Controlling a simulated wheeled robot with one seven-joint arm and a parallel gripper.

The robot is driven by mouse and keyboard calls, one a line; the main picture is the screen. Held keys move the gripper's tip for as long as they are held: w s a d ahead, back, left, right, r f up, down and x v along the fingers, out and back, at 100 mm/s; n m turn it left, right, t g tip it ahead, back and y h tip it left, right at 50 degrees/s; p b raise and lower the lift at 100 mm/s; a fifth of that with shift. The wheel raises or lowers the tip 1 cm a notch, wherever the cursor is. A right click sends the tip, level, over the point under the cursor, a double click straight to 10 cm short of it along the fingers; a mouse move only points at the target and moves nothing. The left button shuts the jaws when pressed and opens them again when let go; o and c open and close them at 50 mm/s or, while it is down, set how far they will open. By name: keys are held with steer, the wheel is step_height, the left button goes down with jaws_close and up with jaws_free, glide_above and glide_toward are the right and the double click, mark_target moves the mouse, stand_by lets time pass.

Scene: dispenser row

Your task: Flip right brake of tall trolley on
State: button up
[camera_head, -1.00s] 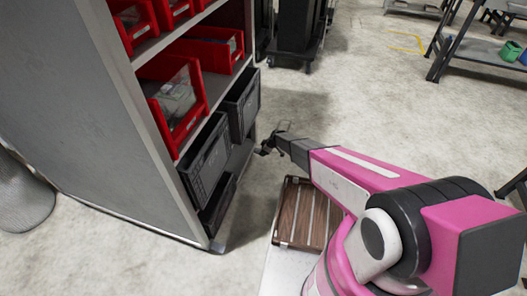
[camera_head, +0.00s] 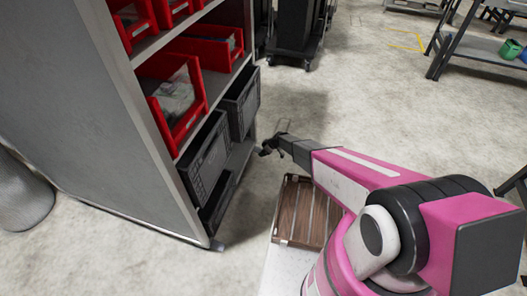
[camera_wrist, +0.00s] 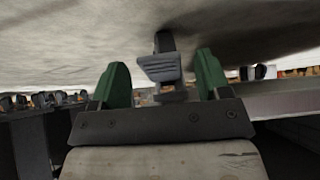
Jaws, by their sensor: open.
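The tall trolley (camera_head: 110,125) is a grey shelf unit at the left of the head view. My gripper (camera_head: 266,150) is low beside its far right bottom corner. In the wrist view my gripper (camera_wrist: 160,84) has two green fingers spread apart with nothing clamped. A grey ribbed brake pedal (camera_wrist: 160,66) with a dark stem shows between and just beyond the fingers. I cannot tell whether they touch it. This brake is hidden in the head view. A caster (camera_head: 217,246) shows under the trolley's near corner.
Red bins (camera_head: 172,100) and dark grey crates (camera_head: 206,157) fill the trolley's shelves. A brown slatted box (camera_head: 303,214) lies below my arm. A black wheeled rack (camera_head: 296,30) stands behind, and a workbench (camera_head: 475,55) stands at the right. The floor between is clear.

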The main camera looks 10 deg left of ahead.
steer(key=v, duration=1)
steer(key=shift+d+r, duration=0.2)
steer(key=shift+r, duration=0.15)
